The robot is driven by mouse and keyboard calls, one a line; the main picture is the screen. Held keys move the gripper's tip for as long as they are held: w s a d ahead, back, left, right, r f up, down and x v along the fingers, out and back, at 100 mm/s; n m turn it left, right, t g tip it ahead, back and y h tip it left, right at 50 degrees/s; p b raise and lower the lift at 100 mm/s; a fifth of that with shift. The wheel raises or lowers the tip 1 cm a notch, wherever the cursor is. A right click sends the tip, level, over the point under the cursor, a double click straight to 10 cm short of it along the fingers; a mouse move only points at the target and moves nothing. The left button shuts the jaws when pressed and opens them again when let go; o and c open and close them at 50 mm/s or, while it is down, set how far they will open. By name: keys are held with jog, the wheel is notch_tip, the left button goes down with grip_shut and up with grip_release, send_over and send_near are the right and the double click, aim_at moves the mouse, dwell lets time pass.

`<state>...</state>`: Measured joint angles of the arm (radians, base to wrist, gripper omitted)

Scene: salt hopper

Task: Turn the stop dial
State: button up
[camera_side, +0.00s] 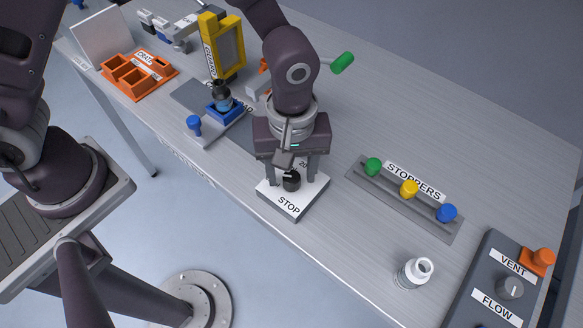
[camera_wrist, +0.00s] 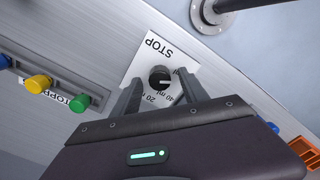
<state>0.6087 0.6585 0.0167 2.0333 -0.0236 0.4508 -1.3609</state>
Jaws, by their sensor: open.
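The stop dial is a round black knob (camera_side: 291,181) on a white block labelled STOP (camera_side: 301,202), near the front edge of the table. In the wrist view the knob (camera_wrist: 159,77) has a light pointer mark, and the block (camera_wrist: 148,55) shows printing for 20 and 40 ml. My gripper (camera_side: 293,178) is open and points down over the block, with its fingers on either side of the knob. In the wrist view the fingertips (camera_wrist: 159,84) flank the knob with gaps; contact is not visible. The gripper partly hides the block's scale.
A stoppers rack (camera_side: 400,205) with green, yellow and blue stoppers lies to the right. A vent and flow panel (camera_side: 490,287) is at far right. A blue holder (camera_side: 224,108), yellow frame (camera_side: 225,50) and orange tray (camera_side: 139,78) stand left.

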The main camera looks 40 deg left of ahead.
grip_shut()
